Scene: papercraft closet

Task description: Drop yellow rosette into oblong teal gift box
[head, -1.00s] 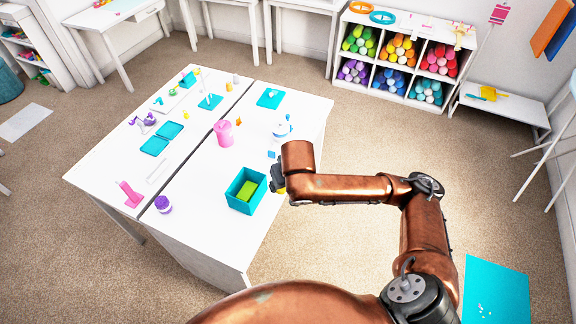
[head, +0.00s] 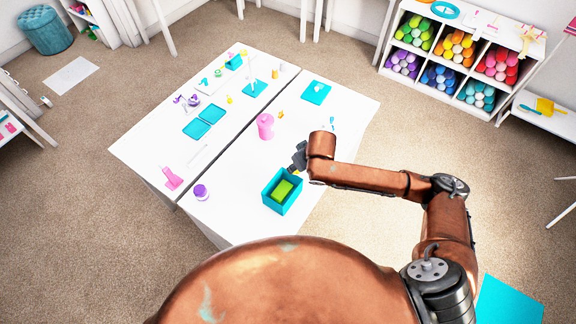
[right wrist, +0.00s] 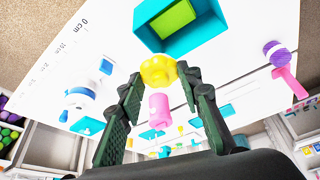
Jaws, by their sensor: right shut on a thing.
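The oblong teal gift box (head: 292,205) stands open-topped near the front of the right white table, with a green inside or block (head: 283,190) showing. It also shows at the top of the right wrist view (right wrist: 207,44). My right gripper (head: 296,169) is just behind the box's far edge in the head view. In the right wrist view my right gripper (right wrist: 159,75) is shut on the yellow rosette (right wrist: 158,71), held between its fingertips. There the rosette lies just below the box's near rim, and its height above the table is unclear. My left gripper is not in view.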

